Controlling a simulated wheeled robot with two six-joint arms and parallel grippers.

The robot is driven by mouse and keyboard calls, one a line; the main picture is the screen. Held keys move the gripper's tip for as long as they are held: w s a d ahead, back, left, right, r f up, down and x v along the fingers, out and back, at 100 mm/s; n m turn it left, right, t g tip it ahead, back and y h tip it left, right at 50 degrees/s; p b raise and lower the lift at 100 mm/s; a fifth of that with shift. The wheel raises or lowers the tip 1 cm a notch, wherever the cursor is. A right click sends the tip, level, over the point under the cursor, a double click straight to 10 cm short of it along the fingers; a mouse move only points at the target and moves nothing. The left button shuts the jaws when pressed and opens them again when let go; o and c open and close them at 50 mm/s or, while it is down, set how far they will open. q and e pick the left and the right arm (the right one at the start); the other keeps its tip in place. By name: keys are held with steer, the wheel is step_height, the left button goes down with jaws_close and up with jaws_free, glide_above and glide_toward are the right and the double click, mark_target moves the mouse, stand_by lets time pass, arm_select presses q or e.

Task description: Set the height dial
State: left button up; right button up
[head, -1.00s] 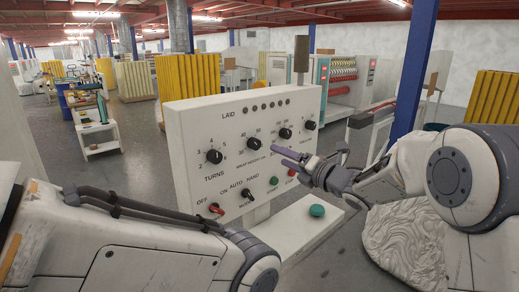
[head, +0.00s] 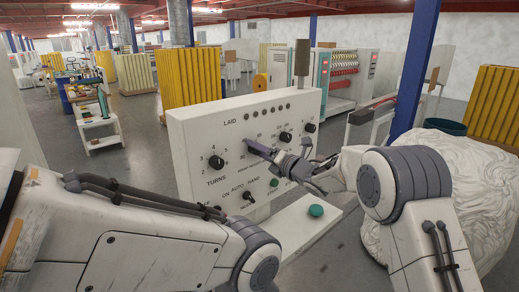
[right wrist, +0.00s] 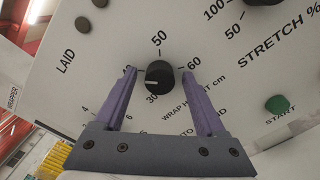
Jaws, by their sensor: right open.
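The height dial is a black knob (right wrist: 160,76) on the white control panel (head: 183,124), above the label "WRAP HEIGHT cm". In the right wrist view its white mark lies toward the left of the picture, on the side of the low numbers. My right gripper (right wrist: 158,70) is open, with one purple finger on each side of the knob. A gap shows between knob and fingers, so I cannot see contact. My left gripper is out of view.
The turns knob (head: 215,162), the stretch knob (head: 285,137) and another knob (head: 310,127) sit beside the dial. A green start button (right wrist: 277,103) and a round green button (head: 316,211) are lower. My left arm crosses the lower left.

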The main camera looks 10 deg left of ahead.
jaws_close()
